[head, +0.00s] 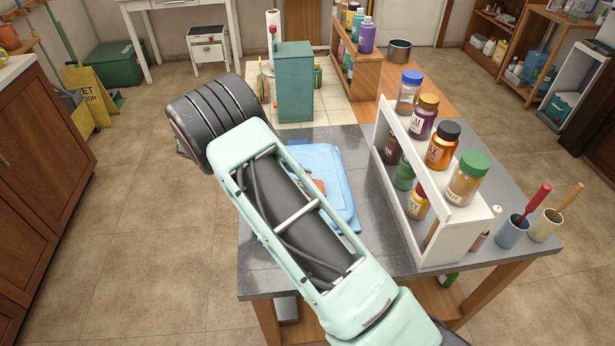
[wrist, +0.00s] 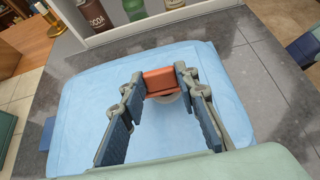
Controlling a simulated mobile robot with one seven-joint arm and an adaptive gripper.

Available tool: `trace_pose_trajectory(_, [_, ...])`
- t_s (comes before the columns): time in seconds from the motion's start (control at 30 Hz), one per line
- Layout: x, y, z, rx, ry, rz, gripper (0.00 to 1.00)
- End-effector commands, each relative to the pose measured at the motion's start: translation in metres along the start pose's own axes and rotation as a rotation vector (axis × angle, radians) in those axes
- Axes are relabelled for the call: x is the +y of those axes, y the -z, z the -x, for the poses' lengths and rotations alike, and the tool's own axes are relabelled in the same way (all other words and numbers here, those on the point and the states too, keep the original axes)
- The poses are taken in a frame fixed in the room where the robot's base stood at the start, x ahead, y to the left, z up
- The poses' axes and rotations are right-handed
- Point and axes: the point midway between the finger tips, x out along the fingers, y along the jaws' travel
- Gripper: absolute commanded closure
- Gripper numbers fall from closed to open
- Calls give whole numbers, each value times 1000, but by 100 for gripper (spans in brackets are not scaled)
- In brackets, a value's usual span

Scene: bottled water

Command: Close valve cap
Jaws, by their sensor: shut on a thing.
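A light blue, flat, pillow-like bag (head: 322,160) lies on the grey table top, partly hidden by my arm in the head view. It fills the middle of the wrist view (wrist: 85,105). An orange-red valve cap (wrist: 160,84) stands out near the bag's far edge, with a pale translucent round part below it. A bit of orange also shows beside my arm in the head view (head: 319,186). My gripper (wrist: 159,80) has its two blue-padded fingers on either side of the cap, shut on it. I cannot tell how the cap sits on the valve.
A white two-tier rack (head: 440,235) with labelled jars stands right of the bag. Two cups (head: 512,232) with handled tools stand at the table's right corner. A teal box (head: 294,85) stands behind on a tiled surface. Bare grey table (head: 262,262) shows at the front left.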

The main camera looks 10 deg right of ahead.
Motion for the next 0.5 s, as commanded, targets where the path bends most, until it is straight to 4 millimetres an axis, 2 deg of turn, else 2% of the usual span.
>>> trace_pose_trajectory(0.03, [0, 11, -2, -40, -3, 3, 96])
trace_pose_trajectory(0.1, [0, 16, -1, -97, -3, 3, 96])
trace_pose_trajectory(0.5, [0, 31, -2, -318, -1, 2, 96])
